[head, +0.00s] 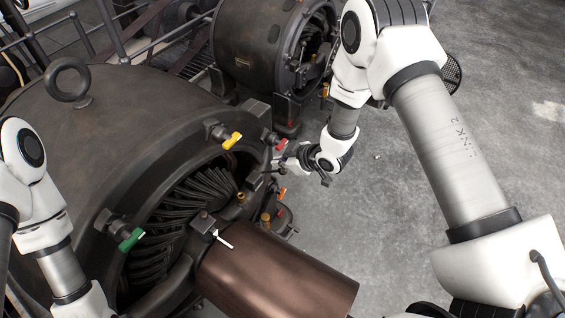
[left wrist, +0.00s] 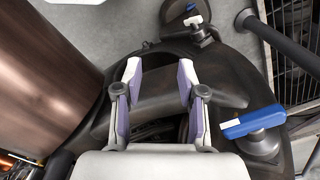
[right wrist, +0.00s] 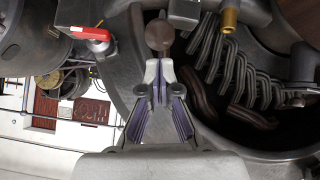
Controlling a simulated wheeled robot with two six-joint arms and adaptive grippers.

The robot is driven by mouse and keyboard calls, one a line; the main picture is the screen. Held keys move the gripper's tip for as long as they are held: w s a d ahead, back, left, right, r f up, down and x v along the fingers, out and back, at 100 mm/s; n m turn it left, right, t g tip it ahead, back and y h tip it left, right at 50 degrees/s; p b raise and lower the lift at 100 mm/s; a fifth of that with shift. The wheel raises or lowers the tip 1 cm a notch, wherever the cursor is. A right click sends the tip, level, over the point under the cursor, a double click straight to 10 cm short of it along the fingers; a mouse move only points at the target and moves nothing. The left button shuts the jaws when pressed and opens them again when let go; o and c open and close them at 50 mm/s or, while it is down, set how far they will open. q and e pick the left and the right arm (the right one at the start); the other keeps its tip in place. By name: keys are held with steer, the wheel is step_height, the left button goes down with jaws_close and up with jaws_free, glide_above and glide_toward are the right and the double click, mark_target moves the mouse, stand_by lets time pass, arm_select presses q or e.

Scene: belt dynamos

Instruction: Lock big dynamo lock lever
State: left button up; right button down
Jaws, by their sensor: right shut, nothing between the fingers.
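The big dynamo (head: 130,112) fills the left of the head view. Its rim carries small levers with yellow (head: 232,141), green (head: 131,239), white (head: 224,241) and red (head: 281,146) handles; I cannot tell which is the lock lever. My right gripper (head: 280,161) is by the far right side of the rim, close to the red handle. In the right wrist view it is shut and empty (right wrist: 158,78), its tips at a dark round knob (right wrist: 159,34); contact is unclear. My left gripper (left wrist: 158,75) is open and empty over a dark curved housing, left of a blue lever (left wrist: 253,122).
A brown cylinder (head: 277,275) juts from the big dynamo's front. A smaller dynamo (head: 258,45) stands behind, with railings at upper left. A red-handled valve (right wrist: 90,33) is left of the knob. Grey floor (head: 395,190) is open on the right.

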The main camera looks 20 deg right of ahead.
steer(key=a+r+p+v, duration=0.1)
steer(key=p+v, duration=0.1)
steer(key=v, duration=0.9)
steer(key=shift+w+a+r, duration=0.2)
steer(key=shift+w+r, duration=0.1)
steer(key=shift+r, duration=0.1)
